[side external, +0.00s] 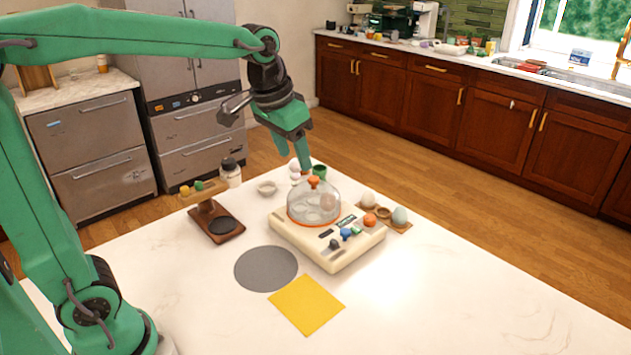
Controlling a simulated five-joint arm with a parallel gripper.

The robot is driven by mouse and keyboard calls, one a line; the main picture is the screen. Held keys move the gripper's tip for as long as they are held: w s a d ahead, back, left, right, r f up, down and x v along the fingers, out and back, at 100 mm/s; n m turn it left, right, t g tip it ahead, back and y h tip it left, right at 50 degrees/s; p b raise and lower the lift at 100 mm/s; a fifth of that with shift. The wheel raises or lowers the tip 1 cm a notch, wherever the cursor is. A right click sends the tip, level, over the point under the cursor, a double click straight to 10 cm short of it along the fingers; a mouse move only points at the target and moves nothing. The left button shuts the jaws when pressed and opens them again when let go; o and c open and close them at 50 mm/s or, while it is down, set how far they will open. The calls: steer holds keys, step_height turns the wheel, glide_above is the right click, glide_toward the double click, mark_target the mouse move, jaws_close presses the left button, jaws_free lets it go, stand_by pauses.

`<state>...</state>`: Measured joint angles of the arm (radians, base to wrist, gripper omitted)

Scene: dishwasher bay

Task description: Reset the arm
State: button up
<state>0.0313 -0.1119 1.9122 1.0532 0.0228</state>
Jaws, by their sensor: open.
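My gripper (297,150) hangs at the end of my green arm, pointing down over the far part of the white table (440,285). It is open, and I see nothing held in it. Its fingertips are above and just behind the orange knob of a clear dome lid (308,207). The dome sits on a cream appliance (325,250) with coloured knobs on its front. I cannot tell the exact gap between fingertips and knob.
A grey round mat (266,269) and a yellow square (307,304) lie at the front. A brown stand (217,228), jar (231,172), small bowl (267,188), green cup (319,171) and egg holder (384,213) surround the appliance. The table's right front is clear.

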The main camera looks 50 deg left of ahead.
steer(key=shift+s, duration=0.15)
steer(key=s+f+t, duration=0.1)
steer(key=s+f, duration=0.1)
steer(key=s, duration=0.6)
steer(key=s+a+f+t, duration=0.1)
steer(key=s+f, duration=0.1)
steer(key=s, duration=0.6)
steer(key=shift+n, duration=0.3)
